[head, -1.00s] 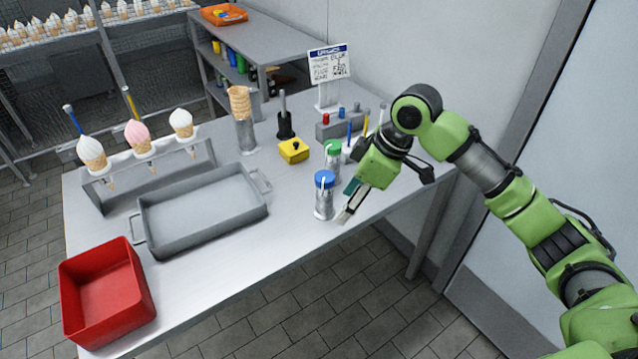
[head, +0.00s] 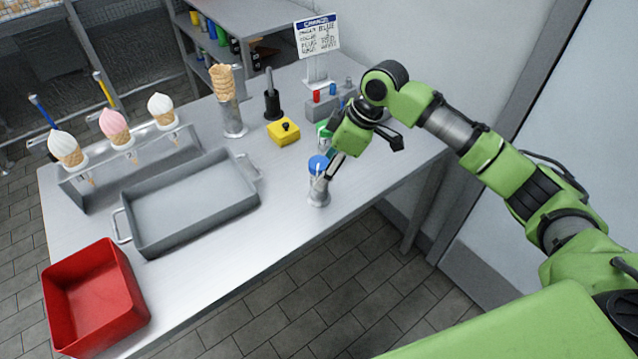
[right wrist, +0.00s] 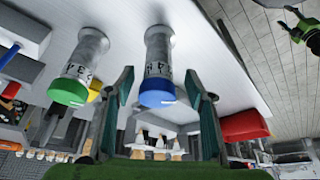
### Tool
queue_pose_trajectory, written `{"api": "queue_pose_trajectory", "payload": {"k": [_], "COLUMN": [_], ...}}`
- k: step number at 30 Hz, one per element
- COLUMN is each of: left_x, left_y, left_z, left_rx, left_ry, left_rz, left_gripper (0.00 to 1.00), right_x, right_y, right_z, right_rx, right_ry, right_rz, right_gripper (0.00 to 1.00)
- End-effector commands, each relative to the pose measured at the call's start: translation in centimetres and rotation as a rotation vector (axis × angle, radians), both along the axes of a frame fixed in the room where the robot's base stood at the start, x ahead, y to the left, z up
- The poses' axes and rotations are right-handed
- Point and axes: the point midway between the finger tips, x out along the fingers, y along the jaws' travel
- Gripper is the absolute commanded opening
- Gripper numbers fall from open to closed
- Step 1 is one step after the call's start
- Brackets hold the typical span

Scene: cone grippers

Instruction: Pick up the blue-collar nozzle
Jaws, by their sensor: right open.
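The blue-collar nozzle (head: 319,197) stands upright near the table's front edge, a grey cylinder with a blue collar and dark markings. My right gripper (head: 327,172) is open at it in the head view, partly covering it. In the right wrist view the blue collar (right wrist: 158,92) lies between the two spread fingers (right wrist: 160,98), with a gap visible on each side. A similar green-collar nozzle (right wrist: 75,72) stands beside it, outside the fingers; the arm mostly hides it in the head view. A green and black part, seemingly my left gripper (right wrist: 296,27), shows at the right wrist view's edge; its jaw state is unclear.
A yellow block (head: 283,134) and a black upright tool (head: 271,100) stand behind the nozzles. A grey tray (head: 190,205), a red bin (head: 95,300) and a rack of cones (head: 135,160) are to the left. Table between tray and nozzle is clear.

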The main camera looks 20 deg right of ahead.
Motion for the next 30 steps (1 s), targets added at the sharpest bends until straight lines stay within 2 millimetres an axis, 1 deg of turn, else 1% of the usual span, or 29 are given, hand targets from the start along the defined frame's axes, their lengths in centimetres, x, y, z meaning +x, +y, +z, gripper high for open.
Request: {"api": "queue_pose_trajectory", "payload": {"k": [1,3,6,9,13,17,18,20,21,22,23,30], "left_x": [0.9,1.2,0.9,0.3,-0.6,-1.0,-1.0,-1.0,-1.0,-1.0,-0.9,-0.7], "left_y": [-0.1,-0.1,-0.1,0.0,0.0,0.1,0.1,0.1,0.1,0.1,0.1,0.1], "left_z": [0.5,0.9,1.0,1.0,0.9,0.8,0.8,0.8,0.8,0.8,0.8,0.9], "left_rx": [-0.002,-0.002,-0.001,0.000,0.001,0.002,0.002,0.002,0.002,0.002,0.002,0.001], "left_ry": [-0.013,-0.019,-0.014,-0.004,0.008,0.014,0.014,0.014,0.014,0.014,0.013,0.011], "left_rz": [0.000,0.000,0.000,0.000,0.000,0.000,0.000,0.001,0.001,0.001,0.001,0.001], "left_gripper": [0.48,0.48,0.48,0.48,0.48,0.48,0.48,0.48,0.48,0.48,0.48,0.48], "right_x": [0.2,0.6,0.9,1.0,1.1,1.1,1.1,1.1,1.1,1.1,1.1,1.1], "right_y": [0.3,0.7,1.2,1.4,1.4,1.4,1.4,1.4,1.4,1.4,1.4,1.5], "right_z": [-0.6,-1.6,-3.0,-3.8,-4.0,-4.0,-4.0,-4.0,-4.0,-4.0,-4.0,-3.9], "right_rx": [0.001,0.001,0.001,0.001,0.000,0.000,0.000,0.000,0.000,0.000,0.000,0.002], "right_ry": [0.004,0.004,0.004,0.002,0.000,0.000,0.001,0.001,0.001,0.001,0.001,-0.001], "right_rz": [0.001,0.000,0.001,0.001,0.000,0.000,0.000,0.000,0.000,0.000,0.000,0.001], "right_gripper": [0.50,0.50,0.50,0.50,0.50,0.50,0.39,0.24,0.13,0.05,0.00,0.00]}}
